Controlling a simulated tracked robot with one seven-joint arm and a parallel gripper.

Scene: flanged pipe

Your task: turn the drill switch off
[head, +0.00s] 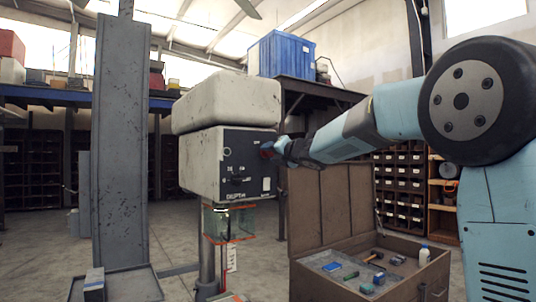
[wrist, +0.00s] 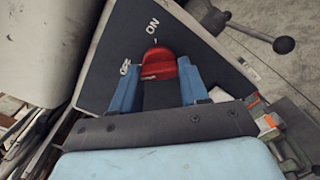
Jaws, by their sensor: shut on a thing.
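The drill (head: 205,160) is a worn white machine head with a dark front panel (head: 232,185). A red switch knob (wrist: 160,62) sits on that panel, with an ON mark at its top and an OFF mark to its left in the wrist view. My gripper (wrist: 158,85) is shut on the knob, with one blue finger on each side of it. In the head view, my gripper (head: 277,150) reaches the panel's upper right and mostly hides the knob.
A lever with a dark ball end (wrist: 284,45) stands out near the panel in the wrist view. An open tool chest (head: 350,265) stands to the drill's right. A grey column (head: 121,140) rises at left.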

